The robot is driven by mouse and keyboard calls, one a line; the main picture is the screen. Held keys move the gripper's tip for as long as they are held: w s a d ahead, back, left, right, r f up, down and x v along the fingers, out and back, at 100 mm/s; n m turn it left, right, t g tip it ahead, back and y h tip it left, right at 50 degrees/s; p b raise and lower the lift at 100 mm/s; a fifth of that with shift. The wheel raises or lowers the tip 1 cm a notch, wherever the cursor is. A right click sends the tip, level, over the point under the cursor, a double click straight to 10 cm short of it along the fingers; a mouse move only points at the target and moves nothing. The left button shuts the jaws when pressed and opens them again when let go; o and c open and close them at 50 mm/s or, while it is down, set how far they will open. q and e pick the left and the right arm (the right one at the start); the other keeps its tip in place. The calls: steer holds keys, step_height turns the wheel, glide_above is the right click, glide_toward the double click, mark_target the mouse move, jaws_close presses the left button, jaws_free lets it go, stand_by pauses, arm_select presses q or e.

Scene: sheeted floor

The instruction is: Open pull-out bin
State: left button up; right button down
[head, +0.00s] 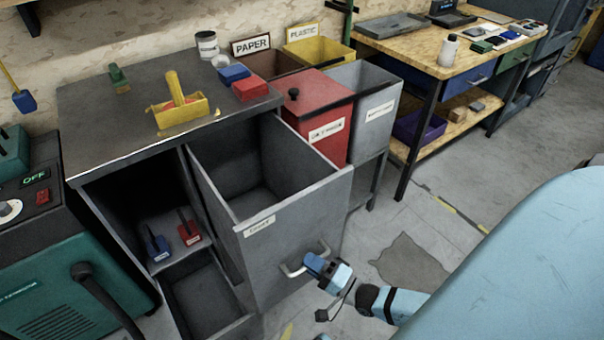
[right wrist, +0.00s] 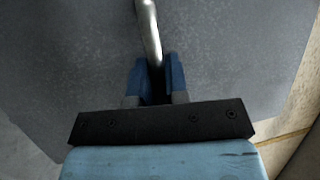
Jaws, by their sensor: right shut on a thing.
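The pull-out bin (head: 285,235) is a tall grey box with a label on its front. It stands pulled out from the grey cabinet, and I see into its empty inside. Its metal bar handle (head: 303,262) is on the front face and also shows in the right wrist view (right wrist: 149,30). My right gripper (head: 318,266) is at the right part of the handle, with its blue fingers (right wrist: 155,78) shut around the bar. The exact contact is partly hidden between the fingers. My left gripper is not in view.
A lower grey drawer (head: 205,300) stands open to the left of the bin. A red bin (head: 318,112) and a grey bin (head: 370,110) are behind it on the right. A teal machine (head: 60,270) is at the left. The floor right of the bin is mostly clear.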

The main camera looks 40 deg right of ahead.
steer(key=shift+s, duration=0.3)
steer(key=c, duration=1.1)
jaws_free()
steer(key=shift+c, duration=0.2)
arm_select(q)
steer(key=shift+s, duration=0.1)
arm_select(e)
steer(key=shift+s, duration=0.1)
